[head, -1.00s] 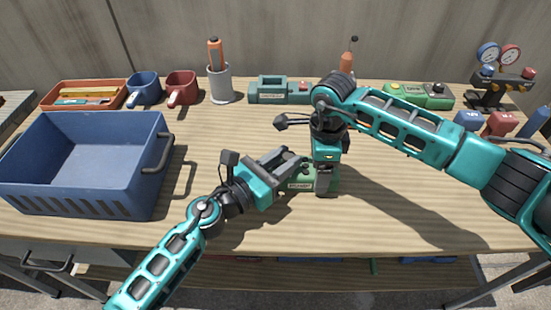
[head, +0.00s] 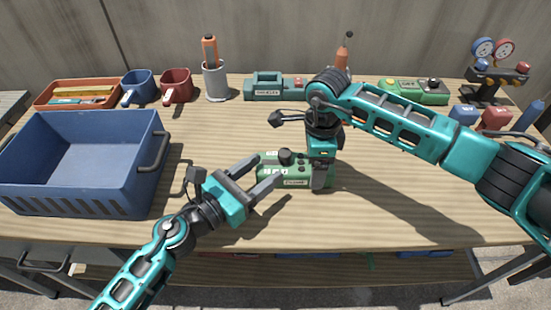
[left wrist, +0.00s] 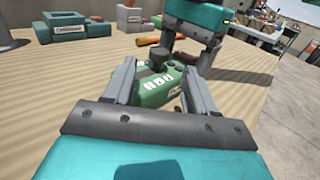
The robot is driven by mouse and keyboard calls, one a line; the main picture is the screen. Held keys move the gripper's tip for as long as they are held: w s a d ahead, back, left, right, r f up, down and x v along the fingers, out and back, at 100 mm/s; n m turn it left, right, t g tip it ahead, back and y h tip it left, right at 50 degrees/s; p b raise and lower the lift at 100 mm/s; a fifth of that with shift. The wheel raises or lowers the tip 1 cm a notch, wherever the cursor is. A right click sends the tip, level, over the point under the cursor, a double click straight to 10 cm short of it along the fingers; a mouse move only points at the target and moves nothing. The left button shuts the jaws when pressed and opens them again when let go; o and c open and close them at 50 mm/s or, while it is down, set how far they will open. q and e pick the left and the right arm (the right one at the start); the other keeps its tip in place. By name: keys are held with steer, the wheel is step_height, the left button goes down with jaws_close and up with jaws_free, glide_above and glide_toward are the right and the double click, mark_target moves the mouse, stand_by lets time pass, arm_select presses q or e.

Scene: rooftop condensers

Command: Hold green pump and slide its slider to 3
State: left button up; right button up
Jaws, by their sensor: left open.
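The green pump (head: 294,177) lies on the bench in front of me, with white labels and a black knob (head: 285,156) on top. It also shows in the left wrist view (left wrist: 152,93). The right gripper hides part of the pump's top. The slider's mark cannot be read.
A blue crate (head: 150,195) stands at left. Behind are an orange tray (head: 45,98), blue mug (head: 138,86), red mug (head: 176,85), cup with an orange tool (head: 216,82), teal device (head: 262,88), another green device (head: 420,92) and gauges (head: 484,90). The front bench is clear.

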arm_select(q)
steer(key=v, duration=0.6)
steer(key=shift+s+a+r, duration=0.1)
arm_select(e)
steer(key=o, duration=1.4)
steer(key=shift+o, duration=0.2)
step_height(320, 180, up, 9)
steer(key=p, duration=0.5)
arm_select(q)
step_height(320, 180, up, 5)
steer(key=shift+r, duration=0.2)
arm_select(e)
steer(key=shift+s, duration=0.1)
